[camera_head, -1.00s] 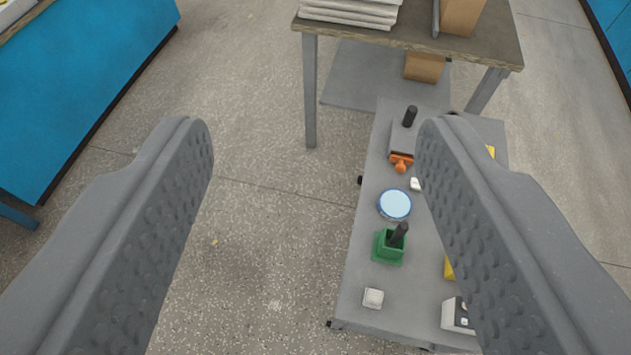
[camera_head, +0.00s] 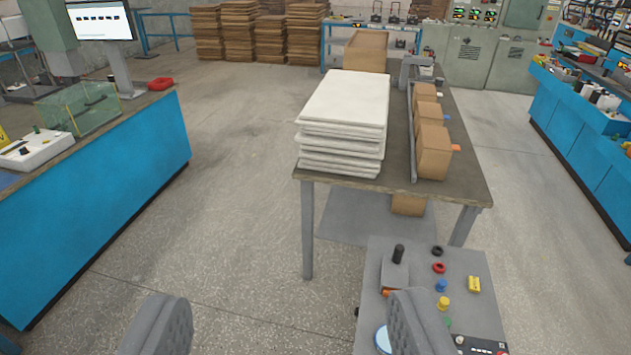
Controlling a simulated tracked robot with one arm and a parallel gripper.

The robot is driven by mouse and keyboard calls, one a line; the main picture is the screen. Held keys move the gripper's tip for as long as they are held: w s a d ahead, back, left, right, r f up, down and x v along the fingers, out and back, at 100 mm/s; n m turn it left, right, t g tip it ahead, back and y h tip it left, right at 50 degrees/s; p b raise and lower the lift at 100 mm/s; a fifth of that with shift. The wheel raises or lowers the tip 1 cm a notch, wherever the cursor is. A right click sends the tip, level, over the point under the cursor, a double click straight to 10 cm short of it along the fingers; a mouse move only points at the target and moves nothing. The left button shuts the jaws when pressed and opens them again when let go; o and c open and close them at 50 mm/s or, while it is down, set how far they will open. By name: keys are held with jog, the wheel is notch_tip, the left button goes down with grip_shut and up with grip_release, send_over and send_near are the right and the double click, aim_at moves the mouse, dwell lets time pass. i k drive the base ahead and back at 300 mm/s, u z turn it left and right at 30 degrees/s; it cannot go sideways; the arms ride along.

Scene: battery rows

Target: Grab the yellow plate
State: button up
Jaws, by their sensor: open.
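A small flat yellow piece (camera_head: 474,284) with a dark mark lies on the grey cart top, near its right edge. It may be the yellow plate; I cannot tell for sure. A rounder yellow knob-like piece (camera_head: 443,303) stands to its left. My gripper (camera_head: 288,318) is open and empty, its two fingers wide apart at the bottom of the view. The right finger overlaps the cart in the picture and hides part of it. The yellow pieces appear to the right of that finger.
The grey cart (camera_head: 480,262) also carries a black-handled tool (camera_head: 397,268), coloured rings and a blue-rimmed round dish (camera_head: 383,341). Behind it stands a table (camera_head: 400,150) with white stacked sheets (camera_head: 343,120) and cardboard boxes. Blue benches (camera_head: 110,210) flank open floor.

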aim_at(473, 283)
jog(key=z, duration=2.7)
jog(key=i, duration=4.15)
